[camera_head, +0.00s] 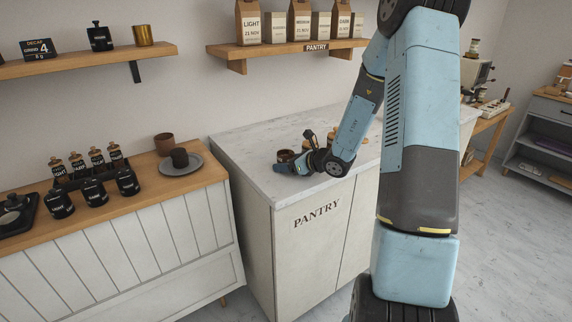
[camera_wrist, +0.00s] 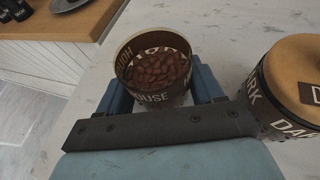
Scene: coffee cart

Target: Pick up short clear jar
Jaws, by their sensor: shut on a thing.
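The short clear jar (camera_wrist: 153,72) is open at the top, holds brown beans and has a dark band with pale lettering, part of which reads HOUSE. In the wrist view, my gripper (camera_wrist: 162,84) has a blue finger on either side of it and is shut on it. The jar stands about upright, over or on the pale pantry counter; I cannot tell if its base touches. In the head view, my gripper (camera_head: 290,166) is low over the counter's left part, with the jar (camera_head: 285,155) small and dark there.
A wider jar with a wooden lid and DARK lettering (camera_wrist: 297,90) stands close to the right of my gripper. More jars partly show behind my arm. The pantry counter (camera_head: 245,147) is bare toward its left. A wooden-topped counter (camera_head: 205,180) lies further left.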

